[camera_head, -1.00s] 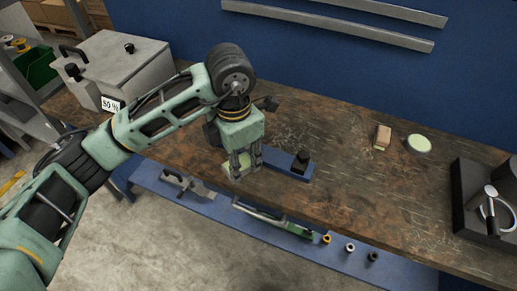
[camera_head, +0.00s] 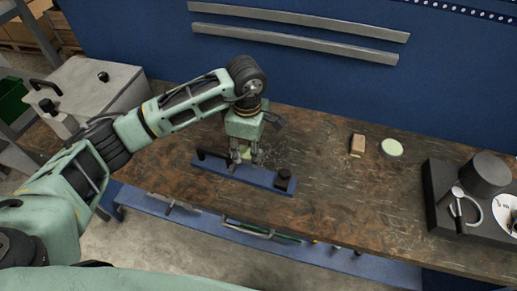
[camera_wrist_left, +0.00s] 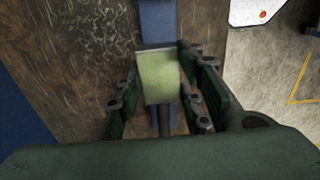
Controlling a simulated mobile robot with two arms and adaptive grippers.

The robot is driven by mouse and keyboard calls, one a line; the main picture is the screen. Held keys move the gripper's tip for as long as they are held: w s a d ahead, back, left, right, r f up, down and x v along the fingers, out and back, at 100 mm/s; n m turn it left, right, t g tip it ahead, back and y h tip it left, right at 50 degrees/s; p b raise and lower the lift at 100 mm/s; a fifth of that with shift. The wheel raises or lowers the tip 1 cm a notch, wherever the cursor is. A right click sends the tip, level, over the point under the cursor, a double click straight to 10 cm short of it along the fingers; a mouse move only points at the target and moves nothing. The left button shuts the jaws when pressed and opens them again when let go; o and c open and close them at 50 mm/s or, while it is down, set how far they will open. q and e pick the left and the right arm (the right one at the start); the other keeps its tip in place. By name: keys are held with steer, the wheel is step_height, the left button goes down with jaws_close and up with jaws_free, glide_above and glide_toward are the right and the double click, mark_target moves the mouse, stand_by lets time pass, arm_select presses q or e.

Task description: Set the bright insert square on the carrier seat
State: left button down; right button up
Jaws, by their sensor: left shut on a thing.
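The bright insert (camera_wrist_left: 158,78) is a pale green block with a grey far edge, seen between my fingers in the left wrist view. In the head view only a small pale patch of the insert (camera_head: 246,153) shows. My left gripper (camera_head: 246,162) is shut on it and points down over the middle of the carrier. The carrier (camera_head: 262,177) is a blue bar with a black knob at its right end and a black handle at its left; its blue strip (camera_wrist_left: 158,20) also shows beyond the insert. The seat is hidden, so contact cannot be told. My right gripper is not in view.
The worn wooden bench (camera_head: 330,205) is mostly clear right of the carrier. A tan-and-green block (camera_head: 357,145) and a round pale green dish (camera_head: 391,148) lie further right. A dark stand (camera_head: 440,190) is at the far right. A grey case (camera_head: 105,85) stands left.

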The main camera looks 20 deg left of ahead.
arm_select(q)
steer(key=b, duration=0.3)
glide_above(250, 173)
steer(key=shift+w+f, duration=0.15)
steer(key=shift+f, duration=3.2)
steer(key=shift+f+b, duration=0.55)
steer(key=shift+b, duration=0.05)
steer(key=c, duration=1.1)
jaws_free()
steer(key=shift+f, duration=0.1)
